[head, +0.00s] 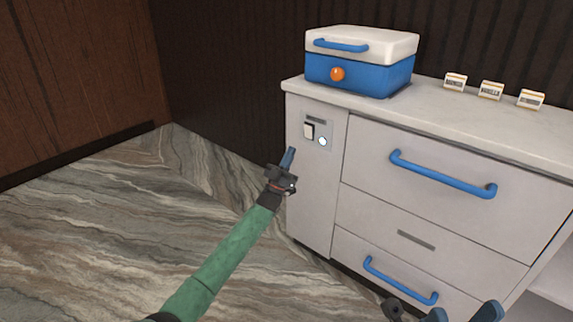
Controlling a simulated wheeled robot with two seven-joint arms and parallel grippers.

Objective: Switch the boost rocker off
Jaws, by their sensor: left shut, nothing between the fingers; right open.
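The boost rocker (309,131) is a small white switch on a grey plate at the upper left of the counter's front. A round pale-blue light or button (323,142) sits to its right on the same plate. The small label above the rocker is too small to read. My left gripper (290,152) is shut and empty, its blue fingertips pointing up, just below and left of the rocker plate. I cannot tell whether it touches the cabinet. My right gripper (464,314) is open at the bottom edge, partly cut off, in front of the lower drawer.
A white-and-blue box (358,75) with an orange knob stands on the white countertop (432,108). Several small label cards (490,90) stand to its right. Drawers with blue handles (442,177) fill the counter front. The marbled floor (90,220) at left is clear.

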